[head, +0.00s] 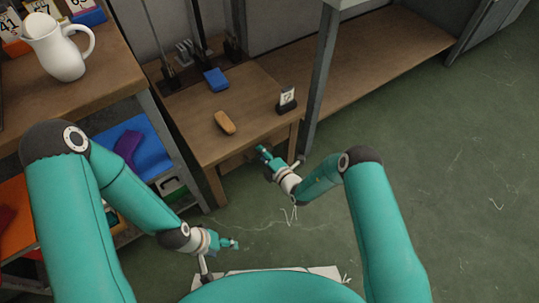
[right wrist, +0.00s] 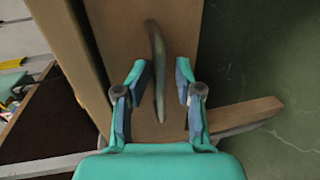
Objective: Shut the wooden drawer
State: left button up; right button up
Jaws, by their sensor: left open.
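The wooden drawer sits under the top of a small wooden table, and its front panel (right wrist: 178,30) fills the middle of the right wrist view. A curved metal handle (right wrist: 156,62) stands on that panel. My right gripper (right wrist: 162,70) is open, with its two fingers apart on either side of the handle; I cannot tell whether they touch it. In the head view my right gripper (head: 265,155) is low in front of the table. How far out the drawer is cannot be told. My left gripper (head: 234,244) is open and empty, low over the floor, away from the drawer.
The small table (head: 240,93) carries a tan oblong block (head: 224,122), a blue block (head: 216,79) and a small card stand (head: 287,98). A white pitcher (head: 58,46) stands on the left bench. Green floor (head: 450,180) is open to the right.

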jog(key=v, duration=1.2)
